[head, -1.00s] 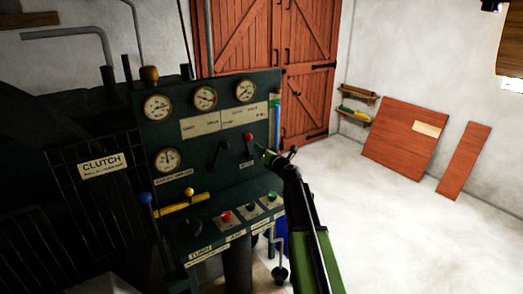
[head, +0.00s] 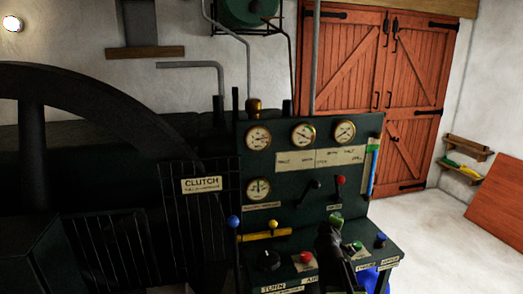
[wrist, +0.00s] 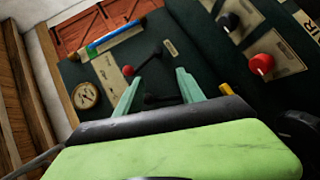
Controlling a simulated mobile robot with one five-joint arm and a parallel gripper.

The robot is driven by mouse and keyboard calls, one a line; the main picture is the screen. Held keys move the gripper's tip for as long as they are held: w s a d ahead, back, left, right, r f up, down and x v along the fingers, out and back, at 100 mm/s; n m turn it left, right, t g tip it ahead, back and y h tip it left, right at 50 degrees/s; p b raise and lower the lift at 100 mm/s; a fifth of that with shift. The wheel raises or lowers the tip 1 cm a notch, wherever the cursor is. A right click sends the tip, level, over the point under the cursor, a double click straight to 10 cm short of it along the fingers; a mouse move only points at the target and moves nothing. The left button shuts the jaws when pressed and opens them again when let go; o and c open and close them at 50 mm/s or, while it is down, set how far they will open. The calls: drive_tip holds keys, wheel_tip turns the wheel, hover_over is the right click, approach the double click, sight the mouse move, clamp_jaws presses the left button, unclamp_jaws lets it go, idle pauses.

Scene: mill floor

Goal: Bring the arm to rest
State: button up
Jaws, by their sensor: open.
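My arm reaches up from the bottom edge of the head view, in front of the dark green control panel (head: 285,180). My gripper (head: 336,218) shows small there, below the red-knobbed lever (head: 340,181). In the wrist view the two pale teal fingers of my gripper (wrist: 157,82) stand apart with nothing between them. The red-knobbed lever (wrist: 128,71) shows beyond the fingers, apart from them. My green arm link covers the lower part of the wrist view.
Several gauges (head: 258,138) sit on the panel. A lower shelf carries a red button (head: 307,257), a green one (head: 357,246) and a blue one (head: 381,239). A large dark wheel (head: 110,85) stands left. Red doors (head: 385,90) close the back; open floor lies right.

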drive_tip(key=s+a+f+m+g+y, duration=0.1)
drive_tip(key=s+a+f+m+g, duration=0.2)
drive_tip(key=s, duration=0.6)
drive_tip(key=s+a+f+m+g+y, duration=0.2)
drive_tip(key=s+a+f+m+g, duration=0.2)
drive_tip(key=s+f, duration=0.3)
drive_tip(key=s+a+f+m+g+y, duration=0.2)
drive_tip(key=s+f+g, duration=0.4)
drive_tip(key=s, duration=0.4)
drive_tip(key=shift+s+a+m, duration=0.4)
drive_tip(key=shift+a+m, duration=0.4)
drive_tip(key=shift+m, duration=0.2)
drive_tip(key=shift+f, duration=0.1)
